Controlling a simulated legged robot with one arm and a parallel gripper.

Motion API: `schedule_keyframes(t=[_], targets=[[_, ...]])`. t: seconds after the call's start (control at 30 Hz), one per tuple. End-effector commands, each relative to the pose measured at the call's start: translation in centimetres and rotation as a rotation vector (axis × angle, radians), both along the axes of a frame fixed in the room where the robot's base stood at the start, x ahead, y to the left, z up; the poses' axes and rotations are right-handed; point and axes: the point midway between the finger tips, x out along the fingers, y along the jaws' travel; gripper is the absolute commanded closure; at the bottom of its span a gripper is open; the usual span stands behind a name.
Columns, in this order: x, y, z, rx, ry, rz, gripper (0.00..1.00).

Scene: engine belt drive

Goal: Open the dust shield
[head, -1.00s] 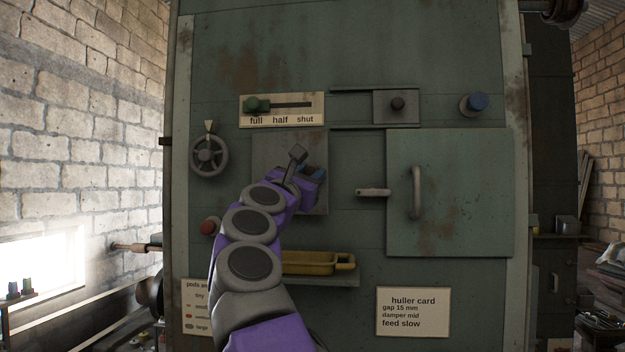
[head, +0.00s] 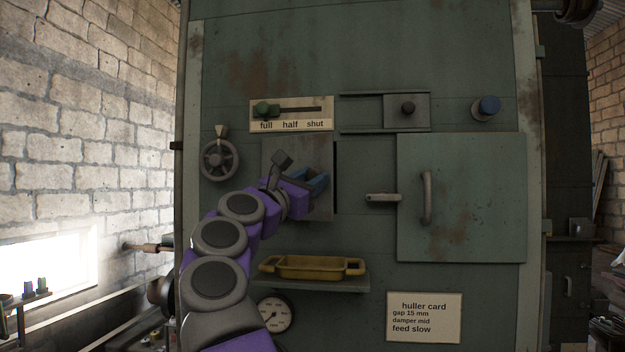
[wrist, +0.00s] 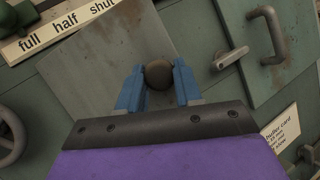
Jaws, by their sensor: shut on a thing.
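A flat grey plate, which looks like the dust shield (head: 318,150), is on the machine's front, below the full-half-shut slider. A narrow dark gap shows along its right edge. It also fills the middle of the wrist view (wrist: 105,60). My gripper (head: 318,182) is in front of the plate's right half. In the wrist view its blue fingers (wrist: 158,85) are shut on a round dark knob (wrist: 158,74) at the plate. The knob is hidden behind my gripper in the head view.
A handwheel (head: 220,160) is left of the plate. A latch lever (head: 383,197) and a door with a handle (head: 427,198) are to the right. A yellow tray (head: 312,267) sits on a shelf below. A knobbed sliding panel (head: 407,109) is at upper right.

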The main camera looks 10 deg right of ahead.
Motion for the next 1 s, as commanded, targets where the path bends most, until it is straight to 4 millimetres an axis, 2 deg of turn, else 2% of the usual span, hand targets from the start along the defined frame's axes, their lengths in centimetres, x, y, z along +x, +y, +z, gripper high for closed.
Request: schedule_keyframes(t=[1.0], targets=[[-1.2,1.7,0.4,-0.002,-0.006,-0.095,1.00]])
